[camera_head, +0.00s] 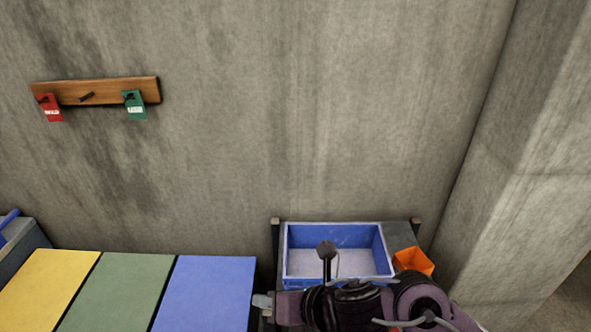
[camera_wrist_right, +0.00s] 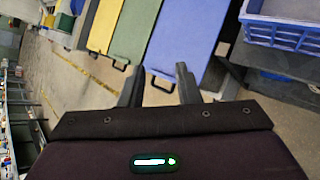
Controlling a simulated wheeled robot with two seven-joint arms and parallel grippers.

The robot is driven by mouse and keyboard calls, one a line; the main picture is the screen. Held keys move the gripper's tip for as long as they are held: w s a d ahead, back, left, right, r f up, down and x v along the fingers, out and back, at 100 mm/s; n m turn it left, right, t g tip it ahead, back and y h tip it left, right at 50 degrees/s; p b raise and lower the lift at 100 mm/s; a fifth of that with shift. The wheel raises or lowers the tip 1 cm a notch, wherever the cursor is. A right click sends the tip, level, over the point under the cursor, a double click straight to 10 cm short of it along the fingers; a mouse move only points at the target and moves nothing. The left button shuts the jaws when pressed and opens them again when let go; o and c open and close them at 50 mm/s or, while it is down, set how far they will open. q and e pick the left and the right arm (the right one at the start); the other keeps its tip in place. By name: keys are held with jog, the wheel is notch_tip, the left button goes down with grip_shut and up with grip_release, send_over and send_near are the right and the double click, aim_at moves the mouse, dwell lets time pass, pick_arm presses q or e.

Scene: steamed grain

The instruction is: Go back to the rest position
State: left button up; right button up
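My right arm comes in from the lower right of the head view. Its gripper (camera_head: 263,302) points left, just right of the blue panel (camera_head: 205,292) and in front of the blue crate (camera_head: 289,262). In the right wrist view the two dark fingers of the right gripper (camera_wrist_right: 158,82) stand apart with nothing between them. The blue panel (camera_wrist_right: 182,38) and its dark handle show beyond the fingers. My left gripper is in neither view.
Yellow (camera_head: 42,285) and green (camera_head: 118,290) panels lie left of the blue one. The blue crate has a pale bottom or filling. An orange container (camera_head: 413,261) stands right of it. A wooden rack (camera_head: 110,90) with red (camera_head: 51,108) and green (camera_head: 135,106) tags hangs on the concrete wall.

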jog(key=w+d+m+t+h, duration=0.15)
jog(key=d+m, duration=0.35)
jog(key=m, duration=0.6)
jog(key=s+d+m+t+h, duration=0.1)
jog(key=d+m+t+h, duration=0.3)
jog(key=m, duration=0.7)
jog(key=s+d+f+m+g+h, duration=0.2)
jog(key=s+d+f+m+g, duration=0.25)
jog(key=d+m, duration=0.25)
jog(key=s+d+f+m+g+h, duration=0.1)
jog(key=s+d+f+m+g, duration=0.2)
jog(key=s+d+f+m, duration=0.35)
notch_tip(320, 180, down, 34)
jog(key=s+d+m+g+b, duration=0.1)
jog(key=s+g+b, duration=0.1)
jog(key=s+b, duration=0.15)
jog(key=s+d+f+g+b, duration=0.1)
jog(key=s+d+f+b, duration=0.2)
jog(key=s+f, duration=1.4)
notch_tip(320, 180, down, 2)
jog(key=shift+s+d+f, duration=0.1)
jog(key=shift+s+d, duration=0.1)
jog(key=shift+s, duration=0.15)
